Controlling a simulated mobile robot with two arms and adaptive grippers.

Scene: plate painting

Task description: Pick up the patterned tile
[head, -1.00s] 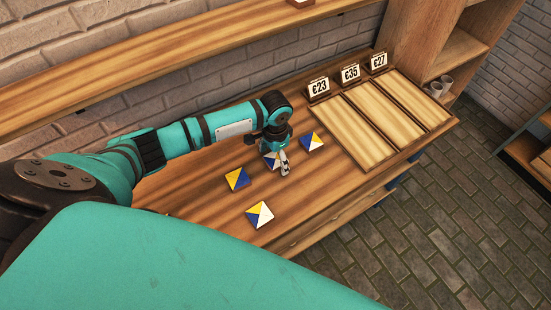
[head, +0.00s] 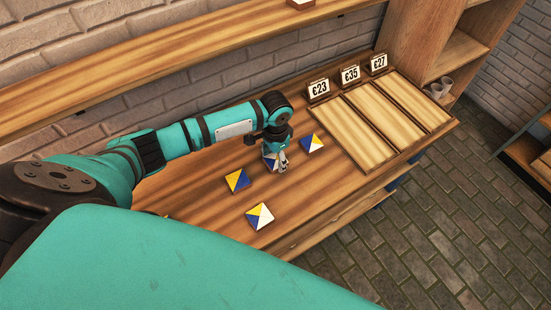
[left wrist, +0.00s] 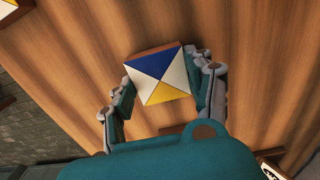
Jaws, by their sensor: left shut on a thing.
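A square patterned tile with blue, white and yellow triangles sits between the fingers of my left gripper (head: 281,161). In the left wrist view this tile (left wrist: 160,66) shows from above, with a finger on each side and a brown edge at its top. My left gripper is shut on it, at or just above the wooden table; I cannot tell which. In the head view the gripper partly hides the tile. Similar tiles lie nearby: one (head: 312,143) to the right, one (head: 237,180) to the left and one (head: 260,216) nearer the front edge. My right gripper is not in view.
The wooden table (head: 215,210) has wooden trays (head: 352,133) at its right, with price cards (head: 350,75) behind them. A shelf (head: 150,65) runs along the brick wall above. A cabinet (head: 455,58) with cups stands at the right end.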

